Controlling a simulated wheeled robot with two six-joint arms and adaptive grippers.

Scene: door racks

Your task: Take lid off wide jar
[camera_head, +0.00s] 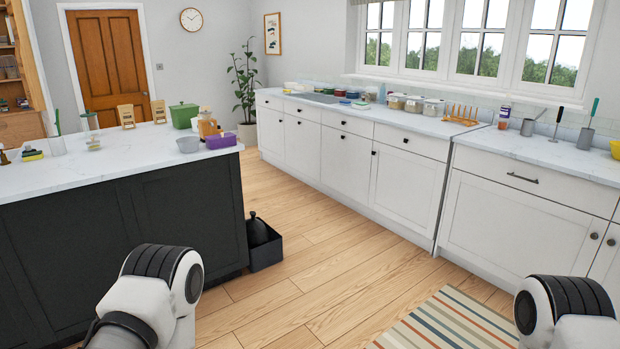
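I cannot make out for certain which item is the wide jar. Several small lidded containers (413,103) stand on the back counter below the window, too small to tell apart. On the island at left stand a green lidded box (183,115), an orange jar-like vessel (208,127), a purple container (221,139) and a grey bowl (189,144). Only links of my two arms show at the bottom left and bottom right. Both grippers are out of view.
The dark island (140,220) fills the left side. White cabinets (330,155) run along the right. A black bin (265,252) stands on the floor at the island's end. A striped rug (450,322) lies in front. The wooden floor between is clear.

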